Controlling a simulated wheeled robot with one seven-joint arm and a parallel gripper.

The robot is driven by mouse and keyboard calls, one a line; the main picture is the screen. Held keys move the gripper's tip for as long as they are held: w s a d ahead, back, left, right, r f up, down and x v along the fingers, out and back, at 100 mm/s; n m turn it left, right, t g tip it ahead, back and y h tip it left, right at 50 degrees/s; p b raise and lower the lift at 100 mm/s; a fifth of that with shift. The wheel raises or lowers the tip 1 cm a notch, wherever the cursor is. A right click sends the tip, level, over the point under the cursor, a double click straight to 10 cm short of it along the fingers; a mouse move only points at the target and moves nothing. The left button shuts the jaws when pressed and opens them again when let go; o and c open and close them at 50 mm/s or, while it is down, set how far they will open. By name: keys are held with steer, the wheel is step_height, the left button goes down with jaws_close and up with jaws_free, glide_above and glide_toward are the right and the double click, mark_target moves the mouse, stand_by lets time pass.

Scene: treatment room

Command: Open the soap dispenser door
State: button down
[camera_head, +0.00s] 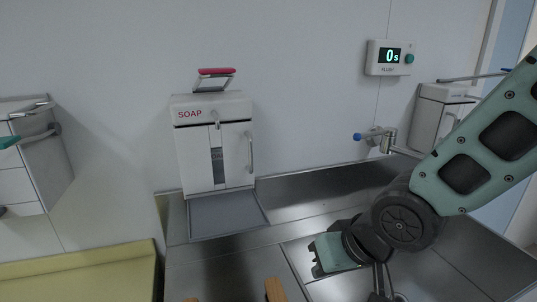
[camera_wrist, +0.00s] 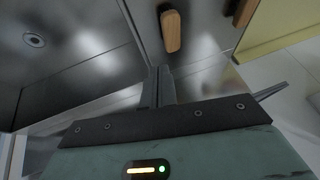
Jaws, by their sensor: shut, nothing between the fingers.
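The white soap dispenser (camera_head: 187,160) hangs on the wall left of centre in the head view, labelled SOAP in red, with a red-topped lever above it. Its front door (camera_head: 237,165) looks shut, with a vertical bar handle (camera_head: 251,150) at the right edge and a narrow dark window near the middle. My gripper (camera_head: 314,262) is low over the steel counter, right of and below the dispenser, well apart from it. In the wrist view my fingers (camera_wrist: 158,86) are together with nothing between them. The dispenser does not show in the wrist view.
A grey tray (camera_head: 228,214) lies below the dispenser. The steel counter (camera_head: 300,208) is mostly clear. A tap (camera_head: 382,138) and flush timer (camera_head: 388,58) are on the right, a white wall unit (camera_head: 22,165) on the left.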

steer(key=w+a+r+m+t+y+p, duration=0.2)
steer(key=w+m, duration=0.1)
steer(key=w, duration=0.3)
steer(key=m+t+y+p, duration=0.4)
steer(key=m+y+p, duration=0.1)
steer(key=m+y, duration=0.35)
glide_toward(247, 158)
steer(key=shift+n, duration=0.45)
steer(key=p+x, duration=0.3)
steer(key=x, duration=0.1)
steer(key=shift+w+a+r+p, duration=0.1)
steer(key=shift+a+r+p, duration=0.05)
steer(key=shift+a+p, duration=0.15)
steer(key=shift+w+a, duration=0.35)
steer(key=shift+s+t, duration=0.1)
steer(key=shift+t, duration=0.2)
